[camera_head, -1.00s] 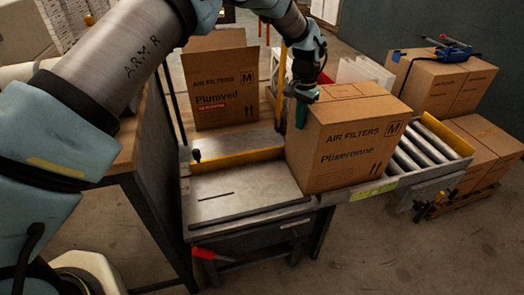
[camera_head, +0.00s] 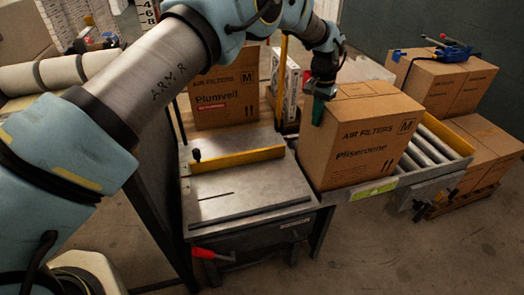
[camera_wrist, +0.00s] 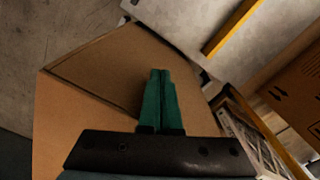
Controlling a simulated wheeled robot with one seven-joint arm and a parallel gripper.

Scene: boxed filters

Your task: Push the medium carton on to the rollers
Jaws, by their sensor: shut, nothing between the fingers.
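The medium carton (camera_head: 358,145), marked AIR FILTERS, M and Pliseronne, stands upright at the right end of the metal bench and partly over the rollers (camera_head: 432,145). My gripper (camera_head: 318,110) is shut and empty, its green fingers at the carton's left side near the top edge. In the wrist view the shut fingers (camera_wrist: 160,100) show in front of the carton's brown top (camera_wrist: 110,75). I cannot tell whether they touch it.
A yellow fence bar (camera_head: 238,159) crosses the metal bench plate (camera_head: 240,195), which is bare in front. A red-handled lever (camera_head: 208,253) sticks out below. Stacked cartons (camera_head: 440,82) with a blue tool stand right of the rollers.

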